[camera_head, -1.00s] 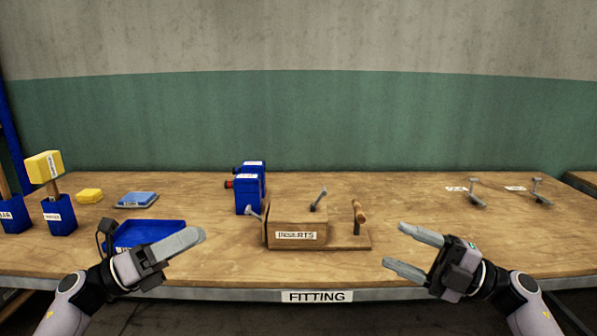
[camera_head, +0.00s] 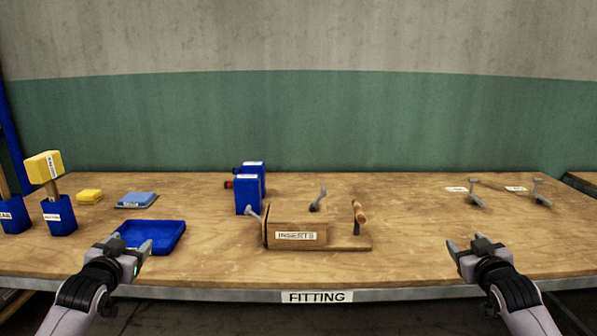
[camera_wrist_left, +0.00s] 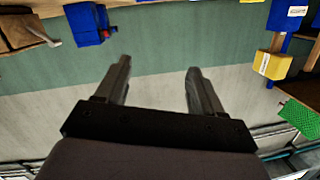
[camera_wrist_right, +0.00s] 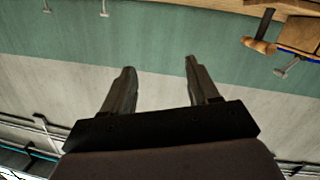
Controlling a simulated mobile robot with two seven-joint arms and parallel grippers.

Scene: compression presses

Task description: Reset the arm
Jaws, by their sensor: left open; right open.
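My left gripper (camera_head: 129,243) is at the bench's front edge on the left, just in front of the blue tray (camera_head: 153,235). Its two fingers (camera_wrist_left: 158,80) stand apart with nothing between them in the left wrist view. My right gripper (camera_head: 467,244) is at the front edge on the right, over bare wood. Its fingers (camera_wrist_right: 160,78) also stand apart and empty in the right wrist view. Both arms come up from the lower corners and neither gripper holds anything.
A wooden box labelled INSERTS (camera_head: 297,236) with handles sits mid-bench, with blue press units (camera_head: 249,190) behind it. A yellow-headed mallet (camera_head: 44,167), yellow block (camera_head: 89,196) and blue pad (camera_head: 137,200) are at left. Metal clamps (camera_head: 476,192) stand back right. The wood (camera_head: 420,215) right of the box is clear.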

